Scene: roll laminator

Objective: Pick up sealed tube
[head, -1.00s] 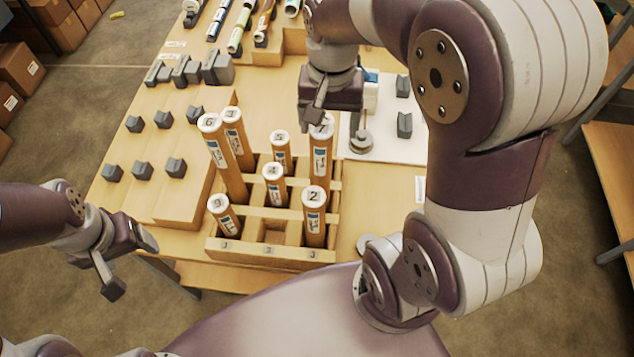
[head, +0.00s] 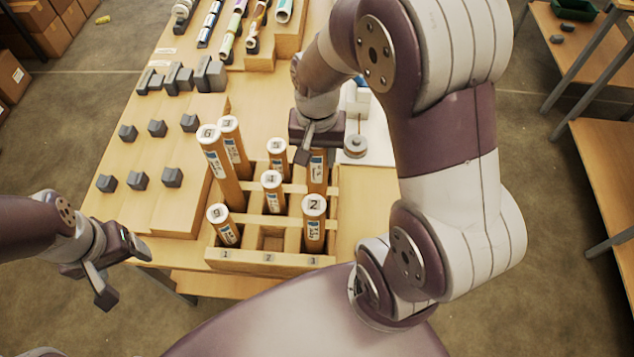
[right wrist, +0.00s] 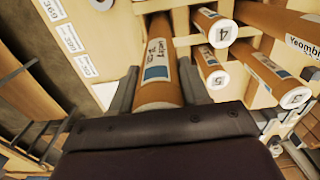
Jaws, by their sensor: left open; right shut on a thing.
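Several brown cardboard tubes with white numbered caps stand in a wooden rack (head: 270,258) with compartments. My right gripper (head: 308,148) is shut on the top of the back-right tube (head: 318,172); the gripper hides its cap in the head view. In the right wrist view that tube (right wrist: 160,62) lies between the two fingers, its blue-and-white label showing. Its lower end is still among the rack walls. The tube marked 2 (head: 314,228) stands just in front, and the tube marked 4 (head: 271,192) to the left. My left gripper (head: 118,270) is open and empty, left of the table.
Taller tubes (head: 222,168) lean at the rack's back left. Small grey holders (head: 157,128) sit on the table's left. Rolls (head: 238,25) lie on racks at the back. A white board (head: 378,145) with a round metal piece (head: 355,146) is right of the gripper.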

